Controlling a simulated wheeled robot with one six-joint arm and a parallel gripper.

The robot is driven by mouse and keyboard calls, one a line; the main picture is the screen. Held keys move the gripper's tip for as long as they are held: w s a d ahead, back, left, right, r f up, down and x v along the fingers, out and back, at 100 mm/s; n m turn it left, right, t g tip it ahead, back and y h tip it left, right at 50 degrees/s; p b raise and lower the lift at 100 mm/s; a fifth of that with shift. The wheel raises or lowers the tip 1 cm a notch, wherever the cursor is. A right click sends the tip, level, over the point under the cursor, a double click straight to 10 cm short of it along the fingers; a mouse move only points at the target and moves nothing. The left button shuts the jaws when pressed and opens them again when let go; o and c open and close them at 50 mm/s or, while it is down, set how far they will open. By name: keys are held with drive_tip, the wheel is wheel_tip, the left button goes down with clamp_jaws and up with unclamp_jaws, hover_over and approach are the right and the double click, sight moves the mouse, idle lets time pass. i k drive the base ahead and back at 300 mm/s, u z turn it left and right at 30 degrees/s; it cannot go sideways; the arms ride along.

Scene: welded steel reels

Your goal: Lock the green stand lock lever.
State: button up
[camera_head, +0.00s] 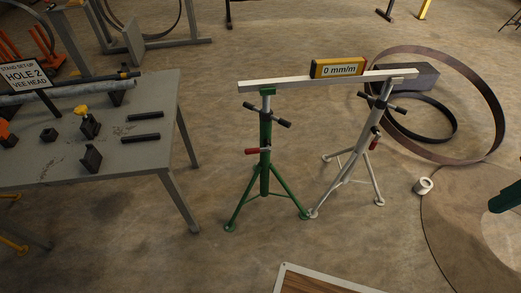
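The green stand (265,158) is upright on three splayed legs in the middle of the floor. Its red-handled lock lever (252,151) sticks out to the left of the column, about level. A dark cross handle (272,120) sits higher on the column. A white stand (347,167) is to its right, with its own red lever (374,144) hanging steeply down. A pale beam (290,84) lies across both stand heads and carries a yellow level (338,67) reading 0 mm/m. My gripper is not in view.
A grey steel table (158,100) with several fixtures and a sign (24,73) reading HOLE 2 VEE HEAD stands left. Large rings (497,105) and a grey block (412,76) lie behind the white stand. A white roll (423,186) is right. A framed board (320,283) is in front.

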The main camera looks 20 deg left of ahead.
sight(257, 150)
drive_tip(key=k, duration=0.6)
drive_tip(key=u, duration=0.85)
drive_tip(key=i, duration=1.15)
drive_tip(key=u, duration=0.05)
